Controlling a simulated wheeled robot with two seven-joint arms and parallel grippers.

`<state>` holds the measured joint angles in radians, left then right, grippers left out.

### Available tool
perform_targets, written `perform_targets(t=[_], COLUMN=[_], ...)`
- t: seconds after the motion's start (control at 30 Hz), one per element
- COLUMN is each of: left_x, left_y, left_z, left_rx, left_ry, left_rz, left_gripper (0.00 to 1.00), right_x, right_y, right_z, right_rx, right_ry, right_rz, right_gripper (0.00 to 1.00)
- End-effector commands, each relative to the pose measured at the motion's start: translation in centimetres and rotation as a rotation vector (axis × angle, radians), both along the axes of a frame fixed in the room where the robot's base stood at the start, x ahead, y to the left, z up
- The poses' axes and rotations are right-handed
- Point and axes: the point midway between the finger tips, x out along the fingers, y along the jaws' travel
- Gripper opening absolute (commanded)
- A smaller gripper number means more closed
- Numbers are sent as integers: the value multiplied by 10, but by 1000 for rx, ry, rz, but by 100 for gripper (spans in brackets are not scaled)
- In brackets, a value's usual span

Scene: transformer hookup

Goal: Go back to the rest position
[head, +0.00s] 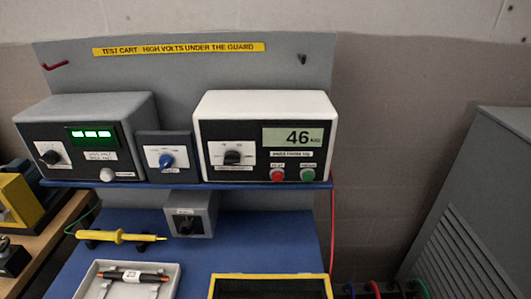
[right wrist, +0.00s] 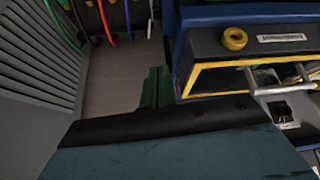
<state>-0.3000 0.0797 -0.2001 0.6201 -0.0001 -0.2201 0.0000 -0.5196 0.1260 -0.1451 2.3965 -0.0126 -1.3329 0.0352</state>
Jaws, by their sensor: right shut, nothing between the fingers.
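My right gripper (right wrist: 158,88) shows in the right wrist view as dark green fingers past a black and teal body. It is shut and empty, over the grey floor beside the cart. The fingers are apart from the yellow-edged box (right wrist: 205,66) at the right. Neither gripper shows in the head view, and my left gripper is in no view.
The blue cart (head: 205,250) carries a 46-reading tester (head: 262,103), a grey meter (head: 82,108), a yellow probe (head: 118,236) and a tray (head: 88,290). A grey louvred cabinet (head: 480,215) stands right. Coloured cables (right wrist: 105,20) hang beyond the gripper. Floor (right wrist: 108,85) between is clear.

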Motion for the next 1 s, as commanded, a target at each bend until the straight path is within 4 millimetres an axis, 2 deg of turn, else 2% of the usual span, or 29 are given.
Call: perform_targets(t=[0.03, 0.23, 0.47, 0.67, 0.77, 1.0], left_x=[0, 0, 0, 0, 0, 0], left_y=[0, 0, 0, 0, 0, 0], left_z=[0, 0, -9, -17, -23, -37], left_rx=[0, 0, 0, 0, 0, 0], left_ry=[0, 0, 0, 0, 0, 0], left_rz=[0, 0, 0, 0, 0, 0], left_gripper=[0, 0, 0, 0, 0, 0], right_x=[-12, -58, -46, -43, -47, -73], right_y=[-3, -12, -10, -9, -8, -11], right_z=[0, -1, -65, -134, -178, -283], right_rx=[-8, -39, -41, -42, -43, -48], right_ry=[47, 225, 249, 274, 291, 332], right_rz=[0, 4, 7, 12, 15, 23], right_gripper=[0, 0, 0, 0, 0, 0])
